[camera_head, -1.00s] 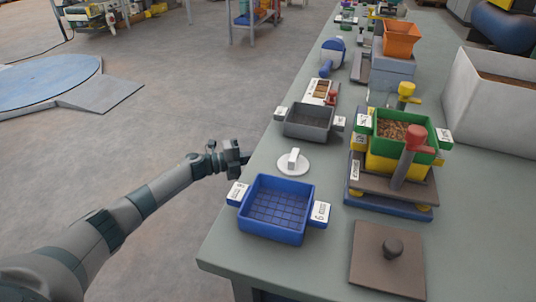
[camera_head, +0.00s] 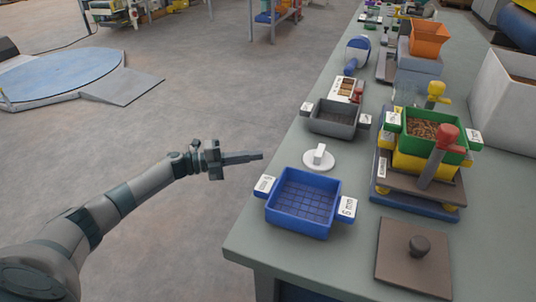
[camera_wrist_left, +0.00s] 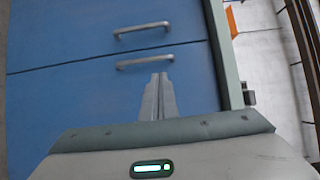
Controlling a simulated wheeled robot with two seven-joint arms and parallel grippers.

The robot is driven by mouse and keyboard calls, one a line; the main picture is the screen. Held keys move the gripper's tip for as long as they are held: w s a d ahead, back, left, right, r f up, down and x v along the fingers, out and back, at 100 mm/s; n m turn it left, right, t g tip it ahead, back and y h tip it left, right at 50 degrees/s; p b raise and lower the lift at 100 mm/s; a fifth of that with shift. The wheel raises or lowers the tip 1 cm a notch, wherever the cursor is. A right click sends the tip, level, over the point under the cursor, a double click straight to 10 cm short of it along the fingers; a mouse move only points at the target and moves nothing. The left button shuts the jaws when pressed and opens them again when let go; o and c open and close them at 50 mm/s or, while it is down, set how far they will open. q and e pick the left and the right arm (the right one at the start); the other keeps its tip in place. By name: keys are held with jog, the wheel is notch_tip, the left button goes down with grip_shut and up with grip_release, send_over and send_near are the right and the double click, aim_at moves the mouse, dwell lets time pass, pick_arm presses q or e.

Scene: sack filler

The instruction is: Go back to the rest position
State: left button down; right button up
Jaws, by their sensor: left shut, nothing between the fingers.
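My left gripper (camera_head: 243,158) is shut and empty. It is held out over the floor, just left of the table's edge, pointing right toward the bench. In the left wrist view its closed fingers (camera_wrist_left: 158,98) point at a blue drawer front (camera_wrist_left: 90,100) with metal handles. My right gripper is not in view.
The grey-green bench (camera_head: 280,245) runs away from me on the right. A blue sieve tray (camera_head: 303,203), a white lidded disc (camera_head: 319,158), a grey tray (camera_head: 337,118), and a green and yellow sieve stack (camera_head: 433,130) stand on it.

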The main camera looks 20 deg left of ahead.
pick_arm(q)
jog(key=shift+s+a, duration=0.45)
jog(key=shift+a, duration=0.15)
